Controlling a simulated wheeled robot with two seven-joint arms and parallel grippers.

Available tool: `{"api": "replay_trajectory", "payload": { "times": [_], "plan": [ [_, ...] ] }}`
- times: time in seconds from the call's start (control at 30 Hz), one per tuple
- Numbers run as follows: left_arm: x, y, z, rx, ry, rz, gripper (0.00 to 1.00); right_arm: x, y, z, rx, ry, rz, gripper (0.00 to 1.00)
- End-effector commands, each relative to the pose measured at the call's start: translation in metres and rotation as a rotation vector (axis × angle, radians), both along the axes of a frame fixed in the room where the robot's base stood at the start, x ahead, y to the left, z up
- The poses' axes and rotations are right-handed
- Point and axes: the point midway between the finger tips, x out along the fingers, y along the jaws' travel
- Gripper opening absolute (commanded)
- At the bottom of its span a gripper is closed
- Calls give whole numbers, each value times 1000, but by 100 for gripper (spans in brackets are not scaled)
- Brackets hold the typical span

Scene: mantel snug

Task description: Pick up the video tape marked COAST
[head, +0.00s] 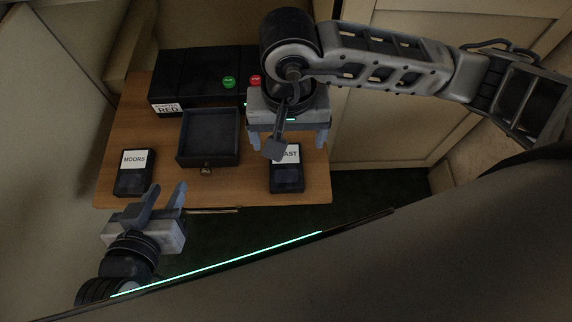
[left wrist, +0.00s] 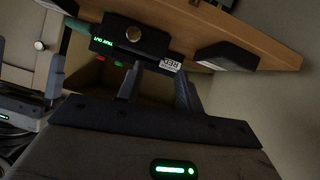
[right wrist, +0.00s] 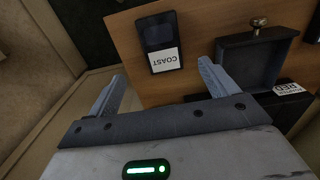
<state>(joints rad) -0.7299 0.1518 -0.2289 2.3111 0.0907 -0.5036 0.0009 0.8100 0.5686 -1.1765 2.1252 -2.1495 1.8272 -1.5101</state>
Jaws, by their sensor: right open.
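The dark COAST tape (head: 288,180) lies flat near the front right of the wooden table, its white label partly hidden by my right arm's end in the head view. In the right wrist view the COAST tape (right wrist: 158,36) shows fully, its label reading upside down. My right gripper (head: 288,148) is open and empty over the label end of the tape; in the right wrist view its fingers (right wrist: 161,70) point toward the tape, which shows beyond and between them. My left gripper (head: 168,188) is open and empty, off the table's front left edge.
A second tape marked MOORS (head: 133,180) lies at the front left of the table (head: 240,190). A black drawer (head: 208,160) with a knob sits between the tapes. Behind it is a black machine (head: 190,75) with a RED label, a green button (head: 229,82) and a red button (head: 255,80).

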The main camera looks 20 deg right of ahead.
Motion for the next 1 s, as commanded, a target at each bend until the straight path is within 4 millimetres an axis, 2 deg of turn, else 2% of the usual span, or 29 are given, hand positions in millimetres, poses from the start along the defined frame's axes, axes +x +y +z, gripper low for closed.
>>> {"api": "replay_trajectory", "payload": {
  "times": [0.03,0.1,0.37,0.63,0.77,0.97,1.0],
  "plan": [
    [1,-1,-4,1,5,-3,36,-1,0,-12,-1,4,0,85],
    [3,-2,-8,1,8,-6,36,-1,0,-22,0,4,-1,85],
    [5,-3,-11,-1,11,-8,36,-1,1,-41,2,4,0,85],
    [4,-4,-17,-3,23,-11,36,-3,5,-80,3,4,-1,85],
    [3,-4,-22,-1,36,-12,36,-3,4,-87,3,2,-1,85],
    [5,-4,-22,0,35,-13,36,-2,5,-87,3,1,0,85],
    [5,-4,-22,0,34,-13,36,-2,5,-86,3,1,0,77]
  ]
}}
